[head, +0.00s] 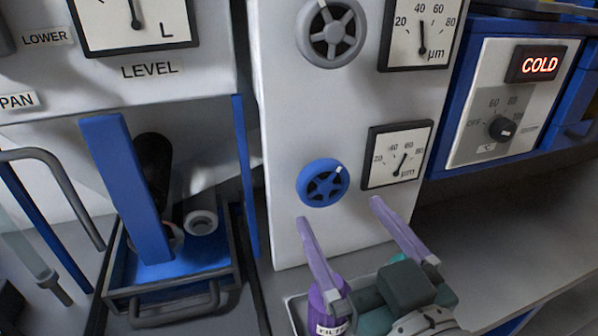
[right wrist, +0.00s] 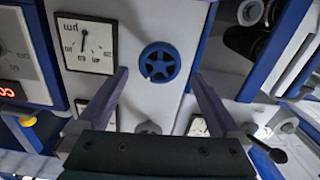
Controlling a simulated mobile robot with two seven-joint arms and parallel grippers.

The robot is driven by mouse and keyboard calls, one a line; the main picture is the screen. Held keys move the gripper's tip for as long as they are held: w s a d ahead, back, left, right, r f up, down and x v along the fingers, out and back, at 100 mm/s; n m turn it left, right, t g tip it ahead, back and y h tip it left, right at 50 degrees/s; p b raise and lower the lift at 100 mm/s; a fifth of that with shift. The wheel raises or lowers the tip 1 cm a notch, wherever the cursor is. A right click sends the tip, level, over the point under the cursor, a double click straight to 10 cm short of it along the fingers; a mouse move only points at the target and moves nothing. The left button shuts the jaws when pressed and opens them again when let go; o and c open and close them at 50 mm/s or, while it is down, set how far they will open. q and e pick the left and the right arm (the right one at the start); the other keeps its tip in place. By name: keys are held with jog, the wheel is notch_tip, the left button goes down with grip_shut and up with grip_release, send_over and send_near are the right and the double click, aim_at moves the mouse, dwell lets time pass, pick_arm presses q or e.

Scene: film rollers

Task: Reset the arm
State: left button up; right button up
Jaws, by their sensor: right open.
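My right gripper (head: 339,210) comes in from the bottom right of the head view. Its two purple fingers are spread wide with nothing between them. They point at the pale panel, just below the blue handwheel (head: 323,183). In the right wrist view, the open fingers (right wrist: 158,73) frame the same blue handwheel (right wrist: 160,63), which looks apart from both. My left gripper is not seen in these frames.
A purple bottle (head: 318,312) with a partly hidden label stands under my right gripper. A grey handwheel (head: 331,34) and a gauge (head: 397,155) are on the panel. A blue tray (head: 190,268) sits left. A control box reading COLD (head: 513,95) is right.

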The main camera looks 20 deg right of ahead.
jog(key=shift+s, duration=1.25)
jog(key=s+d+r+g+p, duration=0.1)
jog(key=s+d+g+p, duration=0.1)
jog(key=s+g, duration=0.55)
jog(key=s+d+r+g+p, duration=0.1)
jog(key=s+d+g+p, duration=0.2)
jog(key=s+g, duration=0.45)
jog(key=w+p+v, duration=0.2)
jog(key=p+v, duration=1)
jog(key=w+a+r+p+v, duration=0.1)
jog(key=w+p+v, duration=0.2)
jog(key=p+v, duration=0.9)
jog(key=w+a+r+p+v, duration=0.1)
jog(key=w+p+v, duration=0.2)
jog(key=p+v, duration=0.9)
jog(key=shift+r+n+t+p, duration=0.3)
jog(key=shift+r+n+p, duration=0.15)
jog(key=shift+p, duration=0.3)
jog(key=shift+s, duration=0.1)
